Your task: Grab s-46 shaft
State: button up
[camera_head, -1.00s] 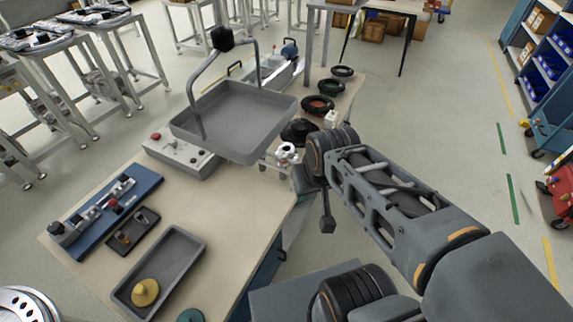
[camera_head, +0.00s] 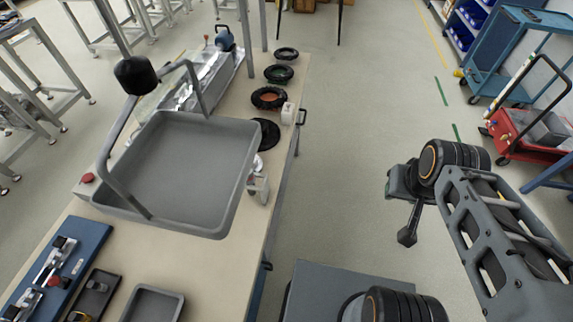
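I cannot tell for sure which part is the s-46 shaft. Silver shaft-like parts sit on a blue fixture plate (camera_head: 58,262) at the lower left of the bench, with a red knob (camera_head: 54,282) among them. My gripper (camera_head: 407,222) hangs at the right, over the floor and clear of the bench. It seems to hold nothing, but its fingers are too small and dark to tell open from shut.
A grey tray (camera_head: 190,170) with a tube handle and black knob stands over the bench (camera_head: 225,270). Black rings (camera_head: 270,97) line the bench's far right. A dark tray (camera_head: 152,303) lies at the front. Right of the bench, floor is free; a red cart (camera_head: 530,130) stands farther off.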

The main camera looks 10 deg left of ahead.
aim_at(252, 178)
jog(key=z, duration=0.25)
jog(key=i, duration=1.2)
jog(key=u, duration=3.7)
